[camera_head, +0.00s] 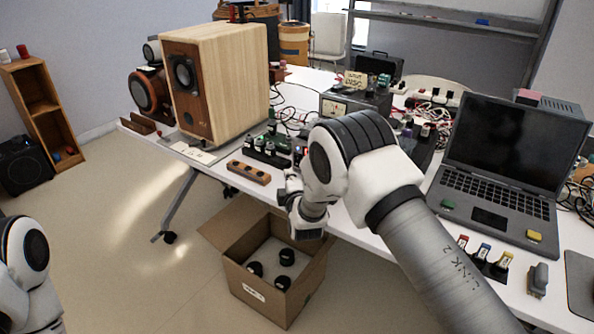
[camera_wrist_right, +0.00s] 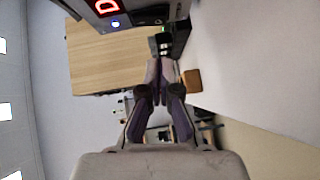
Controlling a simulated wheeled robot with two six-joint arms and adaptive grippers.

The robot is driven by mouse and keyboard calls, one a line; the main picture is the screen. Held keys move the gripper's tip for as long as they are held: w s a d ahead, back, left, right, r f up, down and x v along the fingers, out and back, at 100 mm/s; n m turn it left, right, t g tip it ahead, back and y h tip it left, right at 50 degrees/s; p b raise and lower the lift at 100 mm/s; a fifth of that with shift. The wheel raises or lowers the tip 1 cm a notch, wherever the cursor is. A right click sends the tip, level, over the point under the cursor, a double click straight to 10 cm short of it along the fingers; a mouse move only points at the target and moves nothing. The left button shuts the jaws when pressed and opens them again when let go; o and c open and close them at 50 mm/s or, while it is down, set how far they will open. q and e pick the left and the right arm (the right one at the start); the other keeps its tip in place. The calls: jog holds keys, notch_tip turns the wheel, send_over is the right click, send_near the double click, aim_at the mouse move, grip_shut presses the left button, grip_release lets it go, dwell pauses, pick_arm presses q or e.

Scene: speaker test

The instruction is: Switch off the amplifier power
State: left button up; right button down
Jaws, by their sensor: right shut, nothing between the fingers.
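In the right wrist view, a dark device panel (camera_wrist_right: 135,12), which looks like the amplifier, shows at the top edge. It has a lit red display character (camera_wrist_right: 107,6) and a round button glowing blue (camera_wrist_right: 115,23). In the head view my right arm hides most of this area; only a small red glow (camera_head: 303,151) shows beside it. My right gripper (camera_head: 288,182) is over the table's front edge, partly hidden by its own wrist. Its fingers (camera_wrist_right: 160,64) are shut and empty, apart from the panel and blue button. My left gripper is out of view.
A wooden speaker (camera_head: 245,80) stands at the left of the table. Dark connectors (camera_head: 268,150) and a wooden block (camera_head: 249,172) lie near the gripper. A cardboard box (camera_head: 242,284) is on the floor below. A laptop (camera_head: 500,165) sits at the right.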

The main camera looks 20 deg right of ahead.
aim_at(294, 164)
jog(key=w+d, duration=0.3)
jog(key=shift+w+d+f, duration=0.15)
jog(key=shift+w+f, duration=0.05)
jog(key=shift+f, duration=0.15)
